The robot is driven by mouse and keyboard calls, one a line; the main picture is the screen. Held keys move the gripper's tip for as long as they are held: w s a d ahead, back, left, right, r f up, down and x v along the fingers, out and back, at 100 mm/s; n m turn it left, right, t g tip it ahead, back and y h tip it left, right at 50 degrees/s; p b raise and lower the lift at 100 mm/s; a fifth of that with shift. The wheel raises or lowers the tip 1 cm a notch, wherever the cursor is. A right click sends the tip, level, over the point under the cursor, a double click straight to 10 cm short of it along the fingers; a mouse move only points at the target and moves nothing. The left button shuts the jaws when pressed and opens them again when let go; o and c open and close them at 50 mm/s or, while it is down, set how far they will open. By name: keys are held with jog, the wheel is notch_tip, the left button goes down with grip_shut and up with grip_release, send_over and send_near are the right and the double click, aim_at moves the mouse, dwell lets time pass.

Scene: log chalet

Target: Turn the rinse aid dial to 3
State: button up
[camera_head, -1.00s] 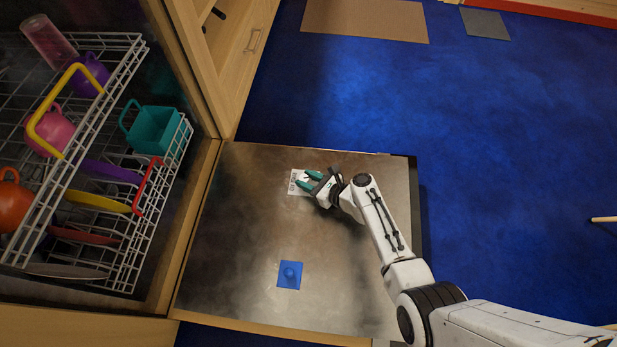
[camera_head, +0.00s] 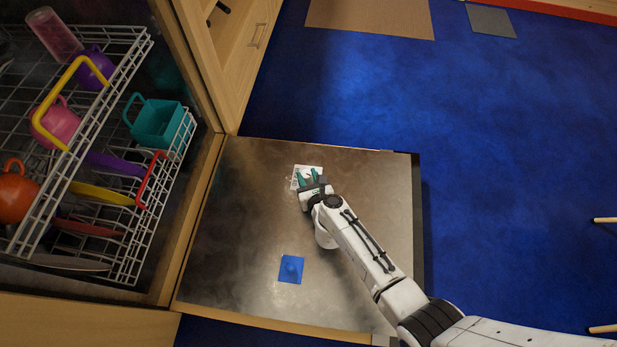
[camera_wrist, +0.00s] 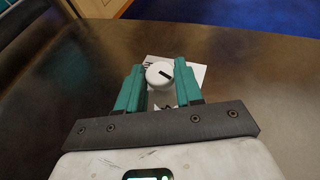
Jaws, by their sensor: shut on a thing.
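The rinse aid dial (camera_wrist: 158,73) is a small round white knob with a short black mark. In the wrist view the mark slants toward the lower right. It sits on a white printed card (camera_wrist: 194,74) on the open dishwasher door (camera_head: 240,225). The card (camera_head: 301,169) also shows in the head view. My gripper (camera_head: 309,177) is over the card, its teal fingers pointing away from my arm. In the wrist view my gripper (camera_wrist: 159,80) is shut on the dial, one finger on each side. The card's numbers are partly hidden and too small to read.
A blue square with a round blue piece (camera_head: 291,269) lies nearer on the door. Racks with colourful cups, plates and a teal basket (camera_head: 157,122) stand at the left. A wooden cabinet (camera_head: 240,60) rises behind. Blue floor (camera_head: 500,130) is open at the right.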

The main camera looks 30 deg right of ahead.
dwell(0.4)
jog(key=o, duration=1)
jog(key=p+v, duration=0.4)
jog(key=v, duration=0.6)
jog(key=shift+s+r, duration=0.1)
jog(key=shift+s, duration=0.3)
